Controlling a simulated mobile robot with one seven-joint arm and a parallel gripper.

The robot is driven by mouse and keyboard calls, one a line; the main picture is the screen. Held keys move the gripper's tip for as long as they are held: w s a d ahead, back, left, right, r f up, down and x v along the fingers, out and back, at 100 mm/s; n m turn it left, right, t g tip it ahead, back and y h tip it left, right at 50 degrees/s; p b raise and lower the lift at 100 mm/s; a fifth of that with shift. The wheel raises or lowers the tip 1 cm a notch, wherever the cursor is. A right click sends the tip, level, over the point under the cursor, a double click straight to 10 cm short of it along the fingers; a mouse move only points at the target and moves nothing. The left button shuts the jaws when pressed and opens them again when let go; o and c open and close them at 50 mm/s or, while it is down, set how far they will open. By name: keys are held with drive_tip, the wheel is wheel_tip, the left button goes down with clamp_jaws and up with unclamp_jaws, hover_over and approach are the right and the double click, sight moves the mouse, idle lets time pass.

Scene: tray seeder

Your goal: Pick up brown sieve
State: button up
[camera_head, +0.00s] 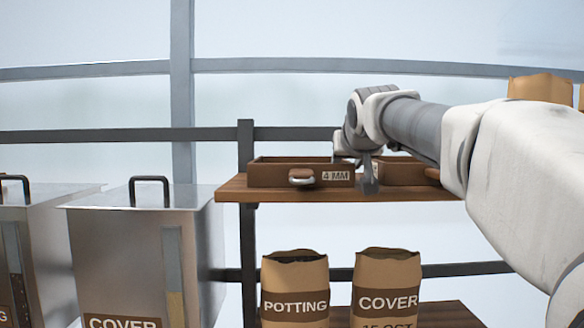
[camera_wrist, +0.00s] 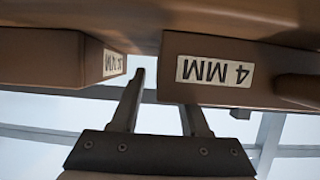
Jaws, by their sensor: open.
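A brown box-shaped sieve (camera_head: 270,175) with a "4 MM" label and a front handle sits on the wooden shelf. In the wrist view, upside down, this 4 MM sieve (camera_wrist: 215,90) is at the right. A second brown sieve (camera_head: 398,172) stands to its right, partly hidden by my arm; it shows at the left of the wrist view (camera_wrist: 45,58), its label hard to read. My gripper (camera_wrist: 163,95) is open. One finger points at the gap between the sieves; the other's tip meets the 4 MM sieve's edge and seems partly hidden by it. I cannot tell whether they touch.
The wooden shelf (camera_head: 232,190) carries both sieves. Below stand a potting bag (camera_head: 295,280) and a cover bag (camera_head: 387,280). A metal bin (camera_head: 130,250) with a lid handle stands close to the shelf's left end. A dark rail (camera_head: 290,134) runs behind.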

drive_tip(key=shift+w+f, duration=0.1)
drive_tip(key=shift+w, duration=0.25)
drive_tip(key=shift+c, duration=0.3)
clamp_jaws()
idle(1.0)
